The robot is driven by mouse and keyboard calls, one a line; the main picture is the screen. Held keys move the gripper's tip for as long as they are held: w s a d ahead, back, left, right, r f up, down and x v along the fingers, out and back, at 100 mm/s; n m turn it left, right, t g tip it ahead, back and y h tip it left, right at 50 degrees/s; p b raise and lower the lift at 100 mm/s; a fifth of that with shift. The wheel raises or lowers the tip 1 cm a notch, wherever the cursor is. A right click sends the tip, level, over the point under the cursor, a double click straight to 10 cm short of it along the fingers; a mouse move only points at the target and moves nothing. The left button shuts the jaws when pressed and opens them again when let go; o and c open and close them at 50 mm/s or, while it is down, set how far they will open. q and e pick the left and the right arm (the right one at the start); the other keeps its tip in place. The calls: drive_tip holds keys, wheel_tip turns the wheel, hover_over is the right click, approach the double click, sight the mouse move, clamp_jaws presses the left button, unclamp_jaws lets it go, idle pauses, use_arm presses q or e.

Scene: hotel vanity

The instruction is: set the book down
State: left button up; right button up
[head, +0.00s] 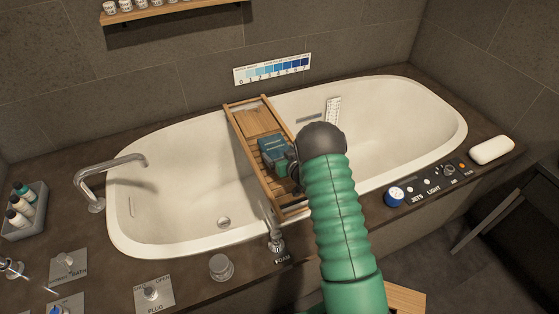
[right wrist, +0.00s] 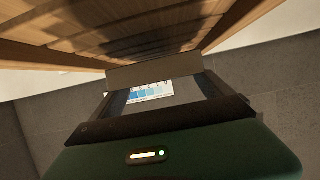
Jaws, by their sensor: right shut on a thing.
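The book (head: 271,147) is a small teal block over the slatted part of the wooden bath tray (head: 238,122), which spans the tub. My right gripper (head: 288,160) is shut on the book at its right side, partly hidden by my green arm. In the right wrist view, a plain grey-brown slab, seemingly the book (right wrist: 155,73), lies across the gripper's finger ends (right wrist: 162,93), close to the tray slats (right wrist: 130,30). I cannot tell whether the book touches the slats. My left gripper is not in view.
The white tub (head: 405,110) is open on both sides of the tray. A chrome spout (head: 110,168) stands at the left. A foam tap (head: 276,240) stands by the tray's near end.

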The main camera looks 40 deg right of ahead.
drive_tip(key=f, duration=0.3)
drive_tip(key=shift+d, duration=0.25)
drive_tip(key=o, duration=1.2)
drive_tip(key=shift+o, duration=0.9)
drive_tip(key=shift+r, duration=0.1)
drive_tip(key=shift+a, duration=0.15)
drive_tip(key=shift+s+r, duration=0.1)
